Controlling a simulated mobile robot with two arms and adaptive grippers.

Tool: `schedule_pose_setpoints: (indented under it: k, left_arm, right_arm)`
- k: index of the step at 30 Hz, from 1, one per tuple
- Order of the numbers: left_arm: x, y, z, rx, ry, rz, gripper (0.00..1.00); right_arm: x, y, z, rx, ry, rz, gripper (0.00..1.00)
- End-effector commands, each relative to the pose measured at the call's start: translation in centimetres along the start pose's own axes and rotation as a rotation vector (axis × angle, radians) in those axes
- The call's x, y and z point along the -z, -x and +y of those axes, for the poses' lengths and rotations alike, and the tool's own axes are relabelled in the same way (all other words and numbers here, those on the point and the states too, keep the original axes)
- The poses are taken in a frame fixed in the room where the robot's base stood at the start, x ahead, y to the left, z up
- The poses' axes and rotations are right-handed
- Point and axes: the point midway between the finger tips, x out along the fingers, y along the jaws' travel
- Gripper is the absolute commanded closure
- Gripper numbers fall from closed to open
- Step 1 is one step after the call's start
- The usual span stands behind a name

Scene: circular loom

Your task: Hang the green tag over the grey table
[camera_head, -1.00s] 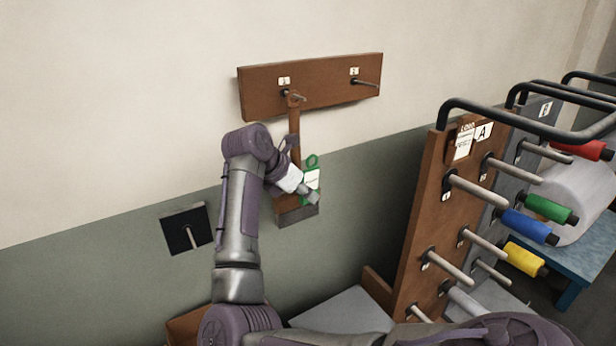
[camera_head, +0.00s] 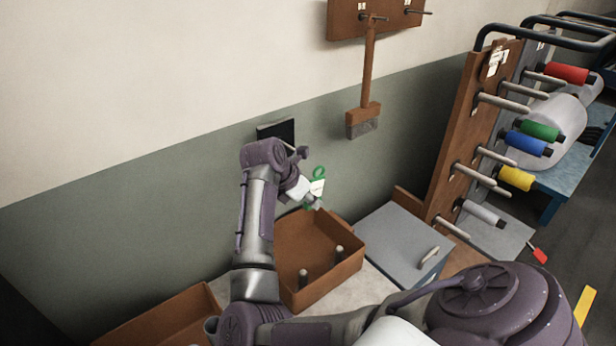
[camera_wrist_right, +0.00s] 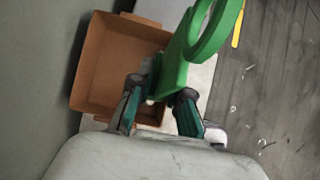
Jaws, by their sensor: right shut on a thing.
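In the right wrist view, the tag's green ring (camera_wrist_right: 212,32) rises from between the fingers of my right gripper (camera_wrist_right: 155,108). A dark wall plate (camera_head: 277,130) with a peg is behind my arm, partly hidden. A flat grey surface with a handle (camera_head: 400,240), perhaps the grey table, lies right of the tray. My left gripper is out of view.
The brown tray (camera_head: 320,245) holds two short pegs. A brush (camera_head: 364,118) hangs from a wooden wall board (camera_head: 345,25) with pegs. A wooden spool rack (camera_head: 465,130) with several coloured spools stands at the right. Another brown box (camera_head: 165,318) is at lower left.

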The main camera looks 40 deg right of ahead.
Motion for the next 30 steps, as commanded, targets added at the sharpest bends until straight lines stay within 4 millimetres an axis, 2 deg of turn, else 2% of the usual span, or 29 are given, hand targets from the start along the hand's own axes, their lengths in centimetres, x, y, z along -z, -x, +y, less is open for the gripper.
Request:
schedule_pose_setpoints:
  k: [8,24,30]
  left_arm:
    - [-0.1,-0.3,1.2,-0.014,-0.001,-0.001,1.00]
    - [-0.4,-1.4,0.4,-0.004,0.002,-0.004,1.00]
    - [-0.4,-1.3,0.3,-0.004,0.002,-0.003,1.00]
  right_arm:
    - [0.0,0.0,1.9,-0.002,0.001,-0.001,1.00]
    - [0.0,0.0,6.8,-0.001,0.001,-0.001,1.00]
    - [0.0,0.1,6.8,-0.001,0.000,0.000,1.00]
